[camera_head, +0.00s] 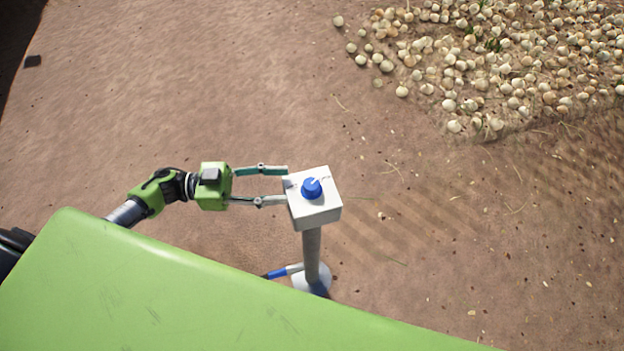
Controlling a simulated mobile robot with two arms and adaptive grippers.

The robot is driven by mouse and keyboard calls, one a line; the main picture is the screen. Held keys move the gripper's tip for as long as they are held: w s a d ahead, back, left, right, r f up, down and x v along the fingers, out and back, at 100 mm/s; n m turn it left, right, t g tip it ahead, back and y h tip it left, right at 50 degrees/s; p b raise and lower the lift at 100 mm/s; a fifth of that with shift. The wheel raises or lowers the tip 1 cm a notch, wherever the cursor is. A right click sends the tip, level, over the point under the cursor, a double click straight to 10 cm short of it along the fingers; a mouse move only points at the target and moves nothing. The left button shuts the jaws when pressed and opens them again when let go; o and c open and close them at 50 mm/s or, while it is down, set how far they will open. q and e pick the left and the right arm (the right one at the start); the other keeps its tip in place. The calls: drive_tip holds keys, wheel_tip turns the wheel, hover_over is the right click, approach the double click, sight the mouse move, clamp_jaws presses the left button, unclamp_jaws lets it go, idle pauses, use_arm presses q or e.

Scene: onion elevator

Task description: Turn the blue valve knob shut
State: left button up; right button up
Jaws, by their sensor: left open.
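The blue valve knob (312,188) sits on top of a white box (318,215) on a grey post. A light pointer line on the knob points to the upper right. Small dark marks show on the box top on either side of the knob, too small to read. My left gripper (287,184) comes in from the left with its fingers spread apart. Its fingertips are at the left edge of the box, and the knob is apart from them, to their right. I cannot tell whether the fingertips touch the box. My right gripper is not in view.
The post (312,255) stands on a round base with a blue and white pipe (284,271) at its left. My green body fills the bottom left. A pile of onions (500,60) lies on the ground at the upper right. Bare soil is free around the post.

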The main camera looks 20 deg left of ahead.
sight(312, 183)
use_arm(q)
drive_tip(key=p+x, duration=0.1)
drive_tip(key=x, duration=0.7)
drive_tip(key=shift+w+d, duration=0.1)
drive_tip(key=shift+d, duration=0.1)
drive_tip(key=c, duration=1.1)
